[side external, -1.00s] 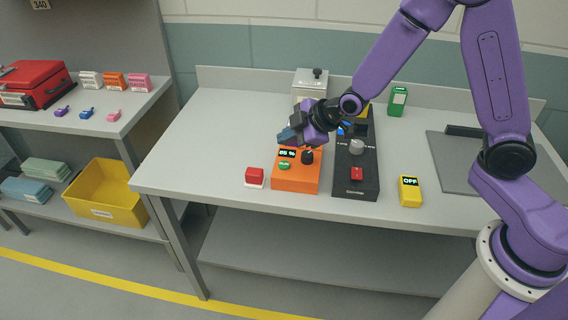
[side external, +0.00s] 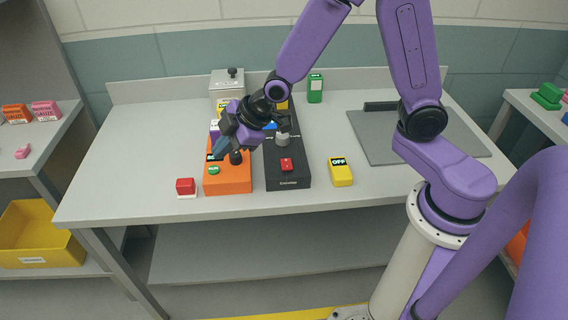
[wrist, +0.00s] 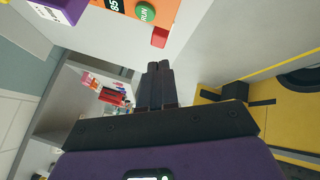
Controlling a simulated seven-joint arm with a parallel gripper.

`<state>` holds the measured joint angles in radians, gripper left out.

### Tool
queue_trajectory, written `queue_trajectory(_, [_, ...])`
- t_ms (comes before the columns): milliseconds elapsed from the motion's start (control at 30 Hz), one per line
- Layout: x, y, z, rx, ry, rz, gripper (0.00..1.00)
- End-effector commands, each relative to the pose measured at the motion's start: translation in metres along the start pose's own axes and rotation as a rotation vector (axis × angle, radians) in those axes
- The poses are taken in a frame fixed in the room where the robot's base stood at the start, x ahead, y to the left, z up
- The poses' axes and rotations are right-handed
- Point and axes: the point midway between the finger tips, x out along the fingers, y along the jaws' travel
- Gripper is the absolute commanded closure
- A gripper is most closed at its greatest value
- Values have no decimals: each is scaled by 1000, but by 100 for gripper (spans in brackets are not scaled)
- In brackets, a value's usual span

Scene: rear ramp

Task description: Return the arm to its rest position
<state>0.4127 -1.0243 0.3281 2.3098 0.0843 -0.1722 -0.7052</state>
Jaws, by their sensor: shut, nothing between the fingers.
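My purple arm stretches over the grey workbench (side external: 130,172) in the side external view. My gripper (side external: 219,148) is above the orange box (side external: 228,181) with a green button and a dark knob, and it covers part of that box. In the wrist view my gripper (wrist: 158,68) has its dark fingers together, with nothing held. The orange box also shows at the top of the wrist view (wrist: 125,8), off to the left of the fingertips. Whether the gripper touches the box cannot be told.
A black panel (side external: 290,179) with a red switch stands beside the orange box. A red button block (side external: 185,186), a yellow block (side external: 340,172), a green box (side external: 315,89) and a lidded container (side external: 227,88) are on the bench. A yellow bin (side external: 38,235) sits at left. The bench's front left is clear.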

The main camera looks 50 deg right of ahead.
Motion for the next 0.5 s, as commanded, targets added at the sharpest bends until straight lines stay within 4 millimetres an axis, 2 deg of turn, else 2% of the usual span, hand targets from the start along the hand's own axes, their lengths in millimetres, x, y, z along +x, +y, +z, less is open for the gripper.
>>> queue_trajectory(100, [-35,-35,3,32,-45,-103,100])
queue_trajectory(267, [-84,-79,20,73,-140,-220,100])
queue_trajectory(500, [-162,-132,64,111,-324,-335,100])
